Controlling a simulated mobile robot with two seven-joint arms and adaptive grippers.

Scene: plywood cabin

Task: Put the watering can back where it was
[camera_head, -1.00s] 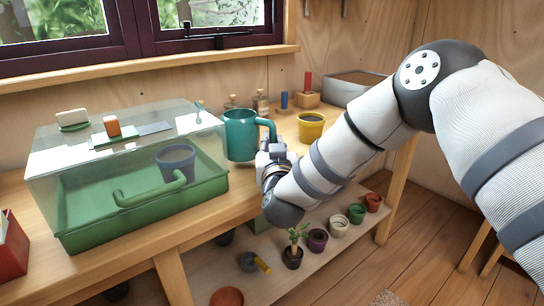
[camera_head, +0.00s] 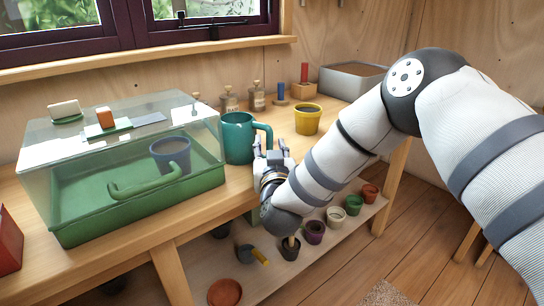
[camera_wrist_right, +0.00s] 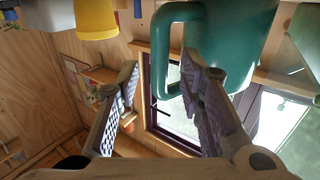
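The teal watering can (camera_head: 238,138) stands upright on the wooden bench, right of the green lidded tray. Its handle (camera_head: 268,130) points right, toward my right arm. My right gripper (camera_head: 273,153) is just in front of and below the handle, with its fingers apart and nothing held. In the right wrist view, the can (camera_wrist_right: 232,40) shows at the top, and its handle (camera_wrist_right: 163,50) lies beyond the gap between my open fingers (camera_wrist_right: 160,85). The right finger overlaps the can's outline; I cannot tell whether it touches. My left gripper is not in view.
The green tray (camera_head: 80,222) with a clear lid and a grey pot (camera_head: 171,155) inside stands left of the can. A yellow pot (camera_head: 308,122) and a grey bin (camera_head: 345,80) are to the right. Small bottles (camera_head: 257,97) stand behind. Several pots line the lower shelf (camera_head: 262,285).

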